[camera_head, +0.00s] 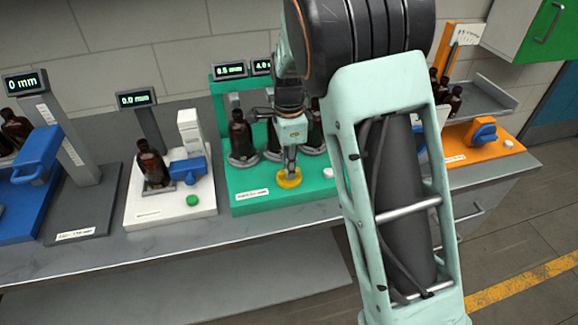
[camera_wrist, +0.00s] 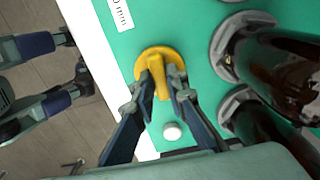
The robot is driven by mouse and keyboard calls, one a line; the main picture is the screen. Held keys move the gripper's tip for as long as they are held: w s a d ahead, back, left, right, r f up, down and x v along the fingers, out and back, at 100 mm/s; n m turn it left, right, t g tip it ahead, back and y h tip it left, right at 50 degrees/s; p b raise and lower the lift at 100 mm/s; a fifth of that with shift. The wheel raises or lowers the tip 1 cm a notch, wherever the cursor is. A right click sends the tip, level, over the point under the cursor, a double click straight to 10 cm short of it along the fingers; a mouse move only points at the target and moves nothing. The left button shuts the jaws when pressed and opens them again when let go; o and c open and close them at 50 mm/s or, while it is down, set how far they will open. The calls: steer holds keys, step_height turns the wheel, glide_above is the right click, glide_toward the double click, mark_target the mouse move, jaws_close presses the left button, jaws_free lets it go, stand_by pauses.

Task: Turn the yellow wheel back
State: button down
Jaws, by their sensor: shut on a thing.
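The yellow wheel (camera_head: 289,178) sits near the front edge of the green station (camera_head: 250,199) in the head view. In the wrist view the yellow wheel (camera_wrist: 146,65) is a round disc with a raised bar across it. My gripper (camera_head: 290,168) points down at the wheel. In the wrist view my gripper (camera_wrist: 163,82) has a finger on each side of the raised bar and is shut on it. The fingers cover part of the disc.
Brown bottles (camera_head: 241,134) stand in grey holders behind the wheel, close beside my gripper. A white button (camera_wrist: 172,131) is near the wheel. A white station (camera_head: 146,212) is to the left and an orange station (camera_head: 462,156) to the right. Open floor lies in front.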

steer(key=c, duration=1.9)
jaws_free()
steer(key=shift+c, duration=0.2)
steer(key=shift+r, duration=0.1)
step_height(320, 180, up, 12)
